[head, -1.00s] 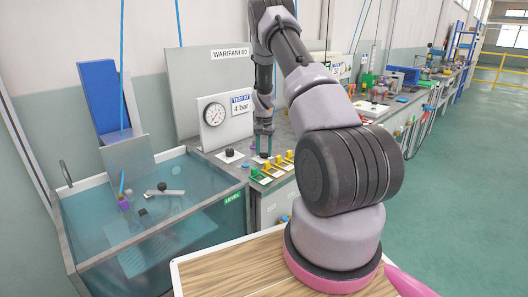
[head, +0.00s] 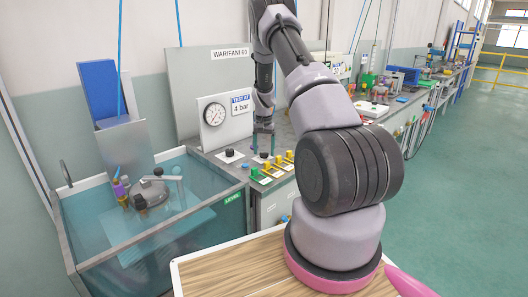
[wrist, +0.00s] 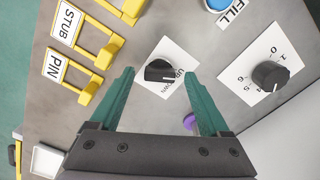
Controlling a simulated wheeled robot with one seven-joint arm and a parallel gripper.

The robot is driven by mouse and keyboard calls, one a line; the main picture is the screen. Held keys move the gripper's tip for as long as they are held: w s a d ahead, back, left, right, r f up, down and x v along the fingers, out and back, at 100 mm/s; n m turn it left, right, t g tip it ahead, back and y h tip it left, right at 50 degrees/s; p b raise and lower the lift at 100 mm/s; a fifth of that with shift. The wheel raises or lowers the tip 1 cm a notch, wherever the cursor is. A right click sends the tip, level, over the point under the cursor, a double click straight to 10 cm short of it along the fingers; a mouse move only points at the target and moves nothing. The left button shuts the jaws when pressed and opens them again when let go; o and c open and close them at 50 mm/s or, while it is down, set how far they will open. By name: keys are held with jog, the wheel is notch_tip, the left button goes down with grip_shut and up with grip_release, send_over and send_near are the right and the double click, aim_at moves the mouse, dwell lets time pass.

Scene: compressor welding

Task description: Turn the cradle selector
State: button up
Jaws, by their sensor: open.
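The cradle selector is a black knob (wrist: 159,71) on a white plate marked UP and DOWN, on the grey bench top. It also shows in the head view (head: 264,155), just below my gripper (head: 263,140). In the wrist view my gripper (wrist: 160,74) is open, with one teal finger on each side of the knob and gaps between. The knob's bar lies roughly across the picture; which mark it points to is hard to tell. In the tank, a grey domed compressor part (head: 152,190) sits raised near the water surface on its cradle.
A second black knob (wrist: 270,76) on a numbered plate is to the right. Yellow levers with STUB (wrist: 67,24) and PIN (wrist: 53,66) labels stand left. A blue FILL button (wrist: 216,4) is at the top.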

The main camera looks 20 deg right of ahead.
notch_tip(320, 180, up, 10)
jog(key=shift+r, duration=0.15)
dwell(0.7)
notch_tip(320, 180, up, 14)
jog(key=f+t, duration=0.1)
jog(key=t, duration=0.1)
send_over(264, 153)
jog(key=s+a, duration=0.4)
jog(key=a, duration=0.1)
jog(key=s+a+r+n+t+y, duration=0.1)
jog(key=s+a+r, duration=0.2)
jog(key=s+r, duration=0.25)
jog(key=s+a+r+t, duration=0.1)
jog(key=s+a+r, duration=0.2)
jog(key=s+r, duration=0.3)
jog(key=s+a+r+n+t, duration=0.1)
jog(key=s+a+r, duration=0.2)
jog(key=s, duration=0.8)
jog(key=s+a+r+n+t+y, duration=0.1)
jog(key=s+a+r+t, duration=0.1)
jog(key=s, duration=0.8)
jog(key=shift+s+a+r+n, duration=0.35)
jog(key=shift+a+r, duration=0.55)
jog(key=shift+a, duration=0.25)
